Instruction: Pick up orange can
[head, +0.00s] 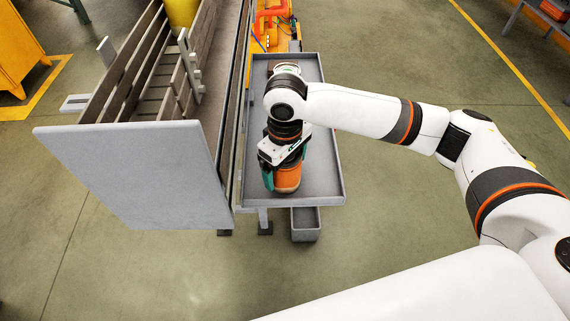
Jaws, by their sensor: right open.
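The orange can (288,179) stands on the grey tray (328,187) near its front end. My right gripper (283,172) comes down over the can from above and behind, with its teal fingers open about the can. One finger shows on the can's left side and the other toward its upper right. The gripper and wrist hide the can's upper part, and I cannot tell whether the fingers touch it. My left gripper is not in view.
A grey conveyor with slatted side rails (180,70) stands directly left of the tray, its end panel (140,165) facing me. A yellow object (181,12) sits on it. A small grey bin (305,224) hangs below the tray.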

